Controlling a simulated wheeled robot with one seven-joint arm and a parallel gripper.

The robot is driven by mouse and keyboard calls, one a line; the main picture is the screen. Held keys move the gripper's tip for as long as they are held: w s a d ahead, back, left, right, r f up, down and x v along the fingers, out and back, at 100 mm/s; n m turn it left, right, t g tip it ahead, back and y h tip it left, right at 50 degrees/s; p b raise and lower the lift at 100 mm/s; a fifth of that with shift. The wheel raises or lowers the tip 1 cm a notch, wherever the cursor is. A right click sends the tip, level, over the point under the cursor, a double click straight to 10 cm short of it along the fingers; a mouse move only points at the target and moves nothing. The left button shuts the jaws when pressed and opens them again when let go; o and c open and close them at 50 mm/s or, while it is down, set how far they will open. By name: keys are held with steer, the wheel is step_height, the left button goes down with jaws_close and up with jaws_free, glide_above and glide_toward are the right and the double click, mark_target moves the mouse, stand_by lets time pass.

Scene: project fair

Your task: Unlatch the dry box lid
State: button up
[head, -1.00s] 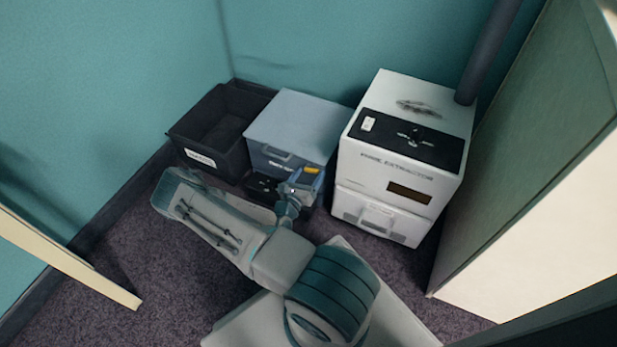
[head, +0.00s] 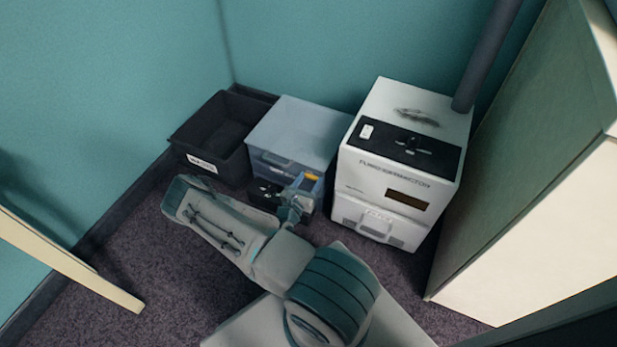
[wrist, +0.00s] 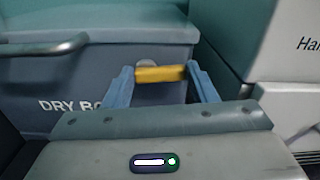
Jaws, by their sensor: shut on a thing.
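The dry box (head: 292,128) is a blue-grey lidded box on the floor against the back wall, between a black bin and a white machine. Its front shows a handle bar (wrist: 45,46) and a "DRY BO…" label in the wrist view. The yellow latch (wrist: 160,74) is on the box front; it also shows in the head view (head: 311,176). My gripper (wrist: 161,76) is at the box front with its blue fingers on either side of the latch, shut on it. The lid looks down on the box. The finger contact is partly blurred.
An open black bin (head: 181,143) stands left of the box. A white fume extractor (head: 352,185) with a dark pipe (head: 487,55) stands close on the right. A cabinet (head: 530,230) is further right.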

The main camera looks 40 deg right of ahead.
steer(key=shift+f+m+p, duration=0.1)
steer(key=shift+m+p, duration=0.2)
steer(key=shift+m, duration=0.4)
steer(key=o, duration=1)
steer(key=shift+a, duration=0.1)
steer(key=p+v, duration=0.3)
steer(key=v, duration=1)
steer(key=shift+s+a, duration=0.3)
